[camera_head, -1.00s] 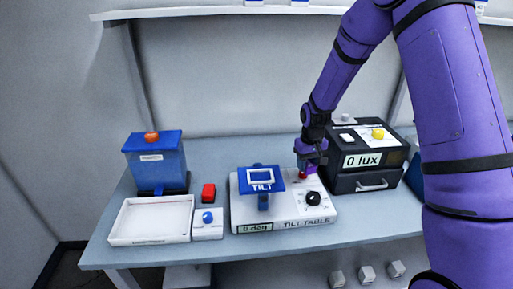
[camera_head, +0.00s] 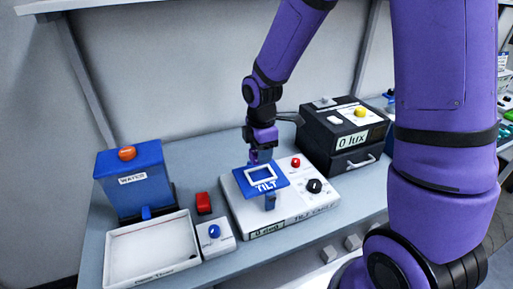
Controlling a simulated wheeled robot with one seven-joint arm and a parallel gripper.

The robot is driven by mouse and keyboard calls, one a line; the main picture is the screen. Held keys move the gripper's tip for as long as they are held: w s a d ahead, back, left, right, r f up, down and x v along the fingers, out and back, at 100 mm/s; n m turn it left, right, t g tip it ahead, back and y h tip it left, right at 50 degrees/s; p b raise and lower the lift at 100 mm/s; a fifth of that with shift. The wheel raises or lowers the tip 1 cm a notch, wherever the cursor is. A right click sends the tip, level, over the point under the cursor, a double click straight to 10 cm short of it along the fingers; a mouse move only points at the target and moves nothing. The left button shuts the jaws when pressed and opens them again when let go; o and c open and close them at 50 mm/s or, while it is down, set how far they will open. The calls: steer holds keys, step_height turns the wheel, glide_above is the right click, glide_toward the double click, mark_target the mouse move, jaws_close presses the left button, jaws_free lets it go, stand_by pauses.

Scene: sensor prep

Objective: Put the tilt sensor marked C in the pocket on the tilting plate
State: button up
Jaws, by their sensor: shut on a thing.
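The tilt table (camera_head: 312,208) is a white box with a blue tilting plate (camera_head: 281,180) marked TILT. The plate has a white-framed pocket (camera_head: 261,173), which looks empty. My gripper (camera_head: 262,158) points down at the back edge of the plate, just behind the pocket. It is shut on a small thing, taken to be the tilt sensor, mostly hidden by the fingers. I cannot read a C on it. I cannot tell whether it touches the plate.
A red button (camera_head: 295,162) and a black knob (camera_head: 314,186) sit right of the plate. A black lux box (camera_head: 315,135) stands behind right. A blue water tank (camera_head: 133,182), a white tray (camera_head: 187,250), a red block (camera_head: 203,203) and a blue-button box (camera_head: 224,238) are left.

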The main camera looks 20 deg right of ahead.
glide_above(261, 175)
steer(key=shift+a+f, duration=0.1)
steer(key=shift+f, duration=2.1)
steer(key=shift+f, duration=0.8)
stand_by(0.9)
steer(key=o, duration=1.3)
steer(key=shift+r, duration=4)
